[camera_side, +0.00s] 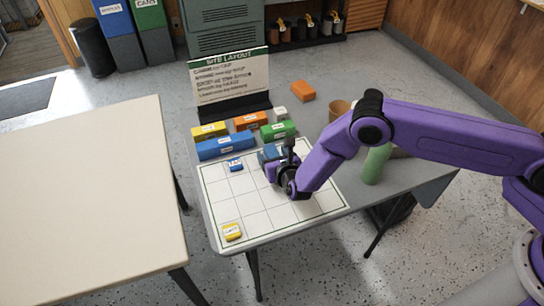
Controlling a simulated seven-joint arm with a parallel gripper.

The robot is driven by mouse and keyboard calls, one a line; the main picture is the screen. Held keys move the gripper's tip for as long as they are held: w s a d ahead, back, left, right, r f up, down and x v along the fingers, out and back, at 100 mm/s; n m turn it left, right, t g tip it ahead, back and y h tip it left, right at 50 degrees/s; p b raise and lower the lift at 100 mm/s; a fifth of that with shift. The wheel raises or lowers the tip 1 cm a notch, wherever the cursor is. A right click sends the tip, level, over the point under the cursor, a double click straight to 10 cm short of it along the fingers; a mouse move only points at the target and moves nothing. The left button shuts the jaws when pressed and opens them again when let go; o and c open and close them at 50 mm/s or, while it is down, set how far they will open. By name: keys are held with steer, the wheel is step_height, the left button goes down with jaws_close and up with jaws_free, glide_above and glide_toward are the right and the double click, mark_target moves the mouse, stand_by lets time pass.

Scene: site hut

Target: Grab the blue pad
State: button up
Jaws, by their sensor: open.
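A small blue block with a white label (235,164) lies on the white grid sheet (242,206), near its back left. Another blue piece (268,153) shows just behind my gripper, partly hidden by it. I cannot tell from this view which of these is the pad. My gripper (272,171) is low over the back middle of the grid, open, to the right of the labelled blue block. Its fingertips are small and partly hidden, so contact with the blue piece behind it is unclear.
A long blue block (225,145), yellow (209,131), orange (250,121) and green (278,131) blocks stand behind the grid. A yellow block (232,232) lies at the grid's front left. A green cylinder (376,163) stands right of my wrist. The grid's left middle is clear.

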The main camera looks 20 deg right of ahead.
steer(key=c, duration=1.1)
steer(key=shift+o, duration=0.2)
steer(key=shift+r, duration=0.15)
